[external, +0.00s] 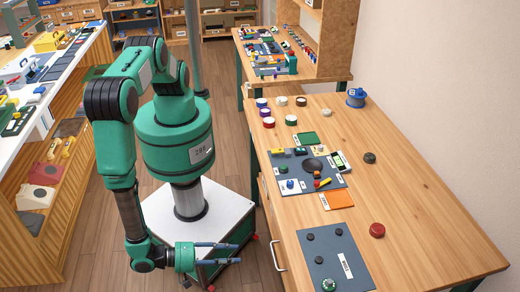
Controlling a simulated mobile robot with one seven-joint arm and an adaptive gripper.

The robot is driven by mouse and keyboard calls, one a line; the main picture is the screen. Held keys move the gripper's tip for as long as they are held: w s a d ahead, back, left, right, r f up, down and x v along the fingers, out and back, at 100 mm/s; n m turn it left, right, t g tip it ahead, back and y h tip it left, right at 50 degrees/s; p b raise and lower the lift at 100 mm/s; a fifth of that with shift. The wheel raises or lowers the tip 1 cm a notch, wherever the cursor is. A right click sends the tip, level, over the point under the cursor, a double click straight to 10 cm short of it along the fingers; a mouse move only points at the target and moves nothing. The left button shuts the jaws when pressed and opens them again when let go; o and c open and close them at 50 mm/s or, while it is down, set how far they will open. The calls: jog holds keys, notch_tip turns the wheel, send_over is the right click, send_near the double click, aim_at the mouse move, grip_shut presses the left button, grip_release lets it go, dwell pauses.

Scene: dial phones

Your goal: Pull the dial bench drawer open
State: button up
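The wooden dial bench (390,170) stands on the right. Its drawer front is on the bench's left side and shows only at a steep angle. A pale bar-shaped drawer handle (278,256) sticks out below the bench edge. I see no gap showing the drawer pulled out. My gripper (238,253) is to the left of the handle, pointing right at it, with a clear gap between them. Its two fingers are spread apart and nothing shows between them. The drawer's inside is hidden.
On the bench lie a dark mat with small parts (305,172), a dark labelled mat (333,255), a red dial (377,230) and several coloured dials. A counter with shelves (60,150) stands to the left. Wooden floor lies between.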

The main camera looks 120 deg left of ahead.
aim_at(273, 255)
jog(key=b+x, duration=0.2)
jog(key=x, duration=1.1)
jog(key=shift+c, duration=0.3)
grip_shut()
